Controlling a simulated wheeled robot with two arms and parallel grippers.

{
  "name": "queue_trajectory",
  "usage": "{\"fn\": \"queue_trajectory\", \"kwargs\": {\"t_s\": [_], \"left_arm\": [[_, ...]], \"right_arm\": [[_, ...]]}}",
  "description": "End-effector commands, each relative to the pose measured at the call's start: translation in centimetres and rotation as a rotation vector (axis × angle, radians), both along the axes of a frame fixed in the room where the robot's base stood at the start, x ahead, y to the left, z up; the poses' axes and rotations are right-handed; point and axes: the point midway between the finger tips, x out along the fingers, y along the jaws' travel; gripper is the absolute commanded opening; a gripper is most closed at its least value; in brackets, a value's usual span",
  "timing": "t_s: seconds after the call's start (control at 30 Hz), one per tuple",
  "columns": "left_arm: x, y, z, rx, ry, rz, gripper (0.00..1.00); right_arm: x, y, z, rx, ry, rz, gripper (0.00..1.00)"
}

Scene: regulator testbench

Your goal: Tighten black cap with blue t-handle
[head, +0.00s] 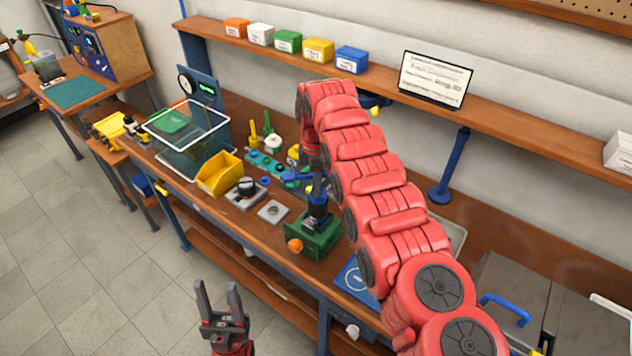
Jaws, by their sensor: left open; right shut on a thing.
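My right arm reaches in from the right over the bench, and its gripper (317,184) points down above the green fixture (313,238). It is shut on the blue t-handle (297,177), whose bar sticks out to the left; the arm hides part of it. Below it, a black cap (318,208) with some blue at its top stands upright on the green fixture. I cannot tell whether the t-handle is seated in the cap. My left gripper (220,296) is open and empty, low in front of the bench, apart from everything.
A yellow bin (219,175), a grey block with a black knob (246,189) and a grey plate (272,211) lie left of the fixture. The shelf (390,84) holds coloured boxes and a tablet (435,80).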

Motion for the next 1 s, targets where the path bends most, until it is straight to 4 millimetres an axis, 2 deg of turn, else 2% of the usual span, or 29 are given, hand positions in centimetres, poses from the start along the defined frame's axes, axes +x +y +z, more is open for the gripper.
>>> {"fn": "queue_trajectory", "kwargs": {"t_s": [0.57,1.0], "left_arm": [[0.0,0.0,-0.2,0.0,0.0,0.0,0.5],[0.0,0.0,0.5,0.0,0.0,0.0,0.5]], "right_arm": [[0.0,0.0,0.0,0.0,-0.001,0.035,0.0],[0.0,0.0,1.2,0.001,-0.002,0.038,0.0]]}}
